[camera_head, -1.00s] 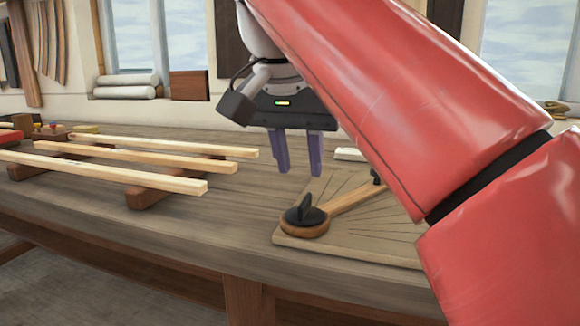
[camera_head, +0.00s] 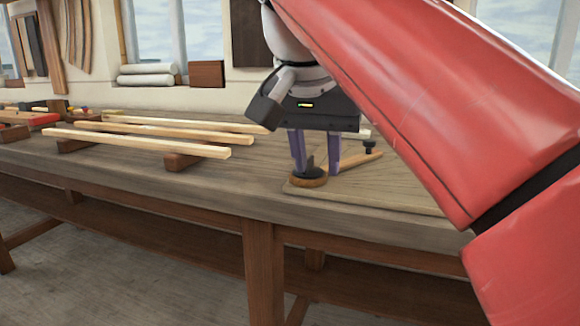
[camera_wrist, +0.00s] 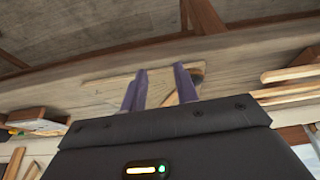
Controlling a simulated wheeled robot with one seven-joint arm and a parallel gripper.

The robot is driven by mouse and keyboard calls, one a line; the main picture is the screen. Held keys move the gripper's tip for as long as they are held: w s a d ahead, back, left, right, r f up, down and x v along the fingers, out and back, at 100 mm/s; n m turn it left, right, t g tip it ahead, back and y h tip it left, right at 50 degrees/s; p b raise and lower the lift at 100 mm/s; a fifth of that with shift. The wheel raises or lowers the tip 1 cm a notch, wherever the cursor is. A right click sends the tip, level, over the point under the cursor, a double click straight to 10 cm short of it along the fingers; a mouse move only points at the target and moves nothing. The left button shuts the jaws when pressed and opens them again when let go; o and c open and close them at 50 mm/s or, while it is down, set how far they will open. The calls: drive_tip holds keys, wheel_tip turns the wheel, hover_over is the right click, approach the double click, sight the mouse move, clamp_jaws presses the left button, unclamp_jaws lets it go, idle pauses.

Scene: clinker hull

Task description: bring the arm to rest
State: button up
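My gripper (camera_head: 316,170) hangs fingers-down over the workbench in the head view, with its two purple fingers spread apart. I see nothing between them in the wrist view (camera_wrist: 161,88). The fingers partly cover these parts. Whether they touch anything is hard to tell, but nothing appears gripped. My red arm spans the right side of the head view and hides part of the board.
Long pale wooden strips (camera_head: 140,143) lie across brown blocks (camera_head: 190,160) at the left of the bench (camera_head: 100,178). Rolled white bundles (camera_head: 146,75) and a brown block (camera_head: 206,73) sit on the sill behind. Open floor (camera_head: 120,270) lies in front.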

drive_tip(key=s+d+f+n, duration=0.1)
drive_tip(key=s+d+f, duration=0.2)
drive_tip(key=f, duration=0.7)
drive_tip(key=s+d+f+n+y, duration=0.1)
drive_tip(key=s+d+f, duration=0.3)
drive_tip(key=f, duration=0.6)
drive_tip(key=s+d+f+n+t, duration=0.1)
drive_tip(key=s+d+f, duration=0.2)
drive_tip(key=f, duration=0.7)
drive_tip(key=shift+s+d+n+y, duration=0.3)
drive_tip(key=shift+s+d, duration=0.1)
drive_tip(key=shift+d, duration=0.6)
drive_tip(key=shift+f, duration=0.1)
